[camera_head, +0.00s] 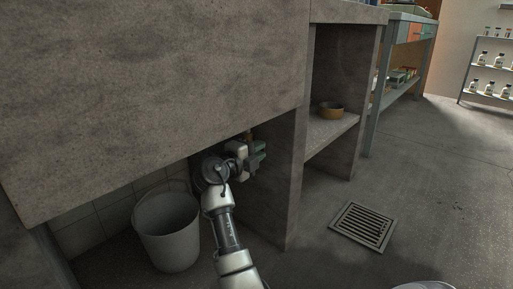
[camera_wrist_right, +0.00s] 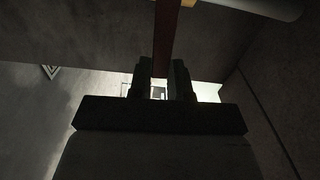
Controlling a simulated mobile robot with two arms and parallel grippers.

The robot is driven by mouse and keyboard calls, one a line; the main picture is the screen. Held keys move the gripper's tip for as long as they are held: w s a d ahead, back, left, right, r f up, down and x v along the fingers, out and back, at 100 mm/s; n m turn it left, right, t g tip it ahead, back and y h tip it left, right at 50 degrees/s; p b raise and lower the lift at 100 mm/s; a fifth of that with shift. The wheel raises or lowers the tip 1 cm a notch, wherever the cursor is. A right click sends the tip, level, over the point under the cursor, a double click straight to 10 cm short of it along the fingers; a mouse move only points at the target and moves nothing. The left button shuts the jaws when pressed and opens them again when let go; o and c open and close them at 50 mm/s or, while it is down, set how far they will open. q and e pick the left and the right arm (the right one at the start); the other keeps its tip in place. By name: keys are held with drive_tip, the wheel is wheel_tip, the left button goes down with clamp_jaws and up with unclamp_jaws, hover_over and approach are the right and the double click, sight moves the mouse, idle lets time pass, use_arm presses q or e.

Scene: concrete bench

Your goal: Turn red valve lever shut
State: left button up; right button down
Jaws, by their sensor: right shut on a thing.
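The red valve lever shows in the right wrist view as a dark reddish bar (camera_wrist_right: 165,35) running down from the top edge to between my fingers. My right gripper (camera_wrist_right: 161,80) is shut on this lever, one dark finger on each side of it. In the head view my right gripper (camera_head: 257,156) is under the concrete bench, beside its inner support wall. The lever and the valve body cannot be made out there, behind my wrist and in the shade. A small yellow part (camera_wrist_right: 189,2) shows beside the lever at the top. My left gripper is not in view.
The bench's concrete front (camera_head: 150,90) hangs low over my arm. A grey bucket (camera_head: 168,235) stands left of my arm. The support wall (camera_head: 272,195) is close on the right. A floor drain (camera_head: 363,226) and a shelf with a brown bowl (camera_head: 330,110) are further right.

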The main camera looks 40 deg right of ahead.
drive_tip(key=shift+f, duration=0.1)
idle(0.4)
drive_tip(key=c, duration=1)
unclamp_jaws()
drive_tip(key=shift+c, duration=0.2)
drive_tip(key=a+p, duration=0.3)
drive_tip(key=a, duration=0.4)
drive_tip(key=shift+s+a+p, duration=0.2)
drive_tip(key=shift+s+p, duration=0.15)
drive_tip(key=shift+p, duration=0.05)
